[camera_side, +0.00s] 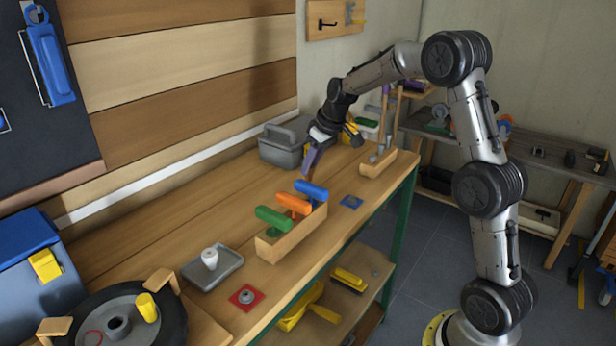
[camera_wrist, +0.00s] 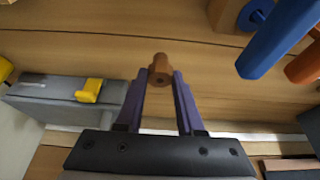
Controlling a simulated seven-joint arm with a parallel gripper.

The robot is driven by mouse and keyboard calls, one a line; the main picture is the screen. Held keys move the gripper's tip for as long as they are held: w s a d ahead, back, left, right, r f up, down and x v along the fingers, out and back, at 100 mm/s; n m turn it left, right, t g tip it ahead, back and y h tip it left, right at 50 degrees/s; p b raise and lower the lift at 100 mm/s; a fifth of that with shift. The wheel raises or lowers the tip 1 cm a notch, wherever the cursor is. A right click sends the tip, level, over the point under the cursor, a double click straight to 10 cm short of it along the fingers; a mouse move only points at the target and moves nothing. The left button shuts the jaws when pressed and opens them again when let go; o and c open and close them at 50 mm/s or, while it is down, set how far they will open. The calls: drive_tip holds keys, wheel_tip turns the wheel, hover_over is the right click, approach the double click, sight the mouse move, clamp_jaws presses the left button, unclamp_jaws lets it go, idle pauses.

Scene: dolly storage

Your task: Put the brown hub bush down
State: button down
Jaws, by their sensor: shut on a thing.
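The brown hub bush (camera_wrist: 160,68) is a small stepped cylinder between the purple fingertips in the wrist view. My gripper (camera_side: 309,168) is shut on it; the fingers also show in the wrist view (camera_wrist: 161,85). In the side view my gripper points down over the far part of the wooden bench (camera_side: 225,215), in front of the grey toolbox (camera_side: 284,146). The bush is too small there to make out clearly. I cannot tell whether it touches the bench.
A wooden rack (camera_side: 287,238) with green, orange and blue handles stands nearer the camera. A blue square (camera_side: 352,202) and a wooden block with grey pins (camera_side: 377,164) lie to the right. A grey tray (camera_side: 212,267), red square (camera_side: 246,298) and wheel (camera_side: 170,318) are at the near end.

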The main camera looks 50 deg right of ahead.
sight(308, 176)
drive_tip(key=shift+w+d+f, duration=0.2)
drive_tip(key=shift+w+f, duration=0.4)
drive_tip(key=shift+f, duration=1.7)
drive_tip(key=shift+f, duration=0.2)
drive_tip(key=c, duration=0.5)
unclamp_jaws()
drive_tip(key=shift+r, duration=0.15)
